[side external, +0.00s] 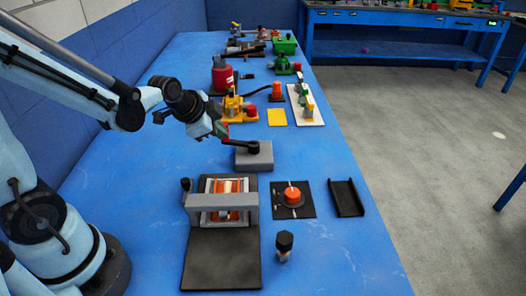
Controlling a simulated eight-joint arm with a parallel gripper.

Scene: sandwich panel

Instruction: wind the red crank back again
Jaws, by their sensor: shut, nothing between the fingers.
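A grey block (254,158) on the blue table carries a dark round hub (254,146) with a dark crank arm (238,143) pointing left. A small red patch, perhaps the crank's handle, shows at the arm's left end, beside my gripper (225,134). My gripper is shut and empty, angled down at that end. I cannot tell whether it touches the crank. The fingertips are small and partly lost against the dark arm.
In front stands a grey-framed roller press (222,202) on a dark board. To its right are an orange knob (291,194) on a black plate and a black channel (346,198). A yellow device (233,108) and a red cylinder (222,76) stand behind.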

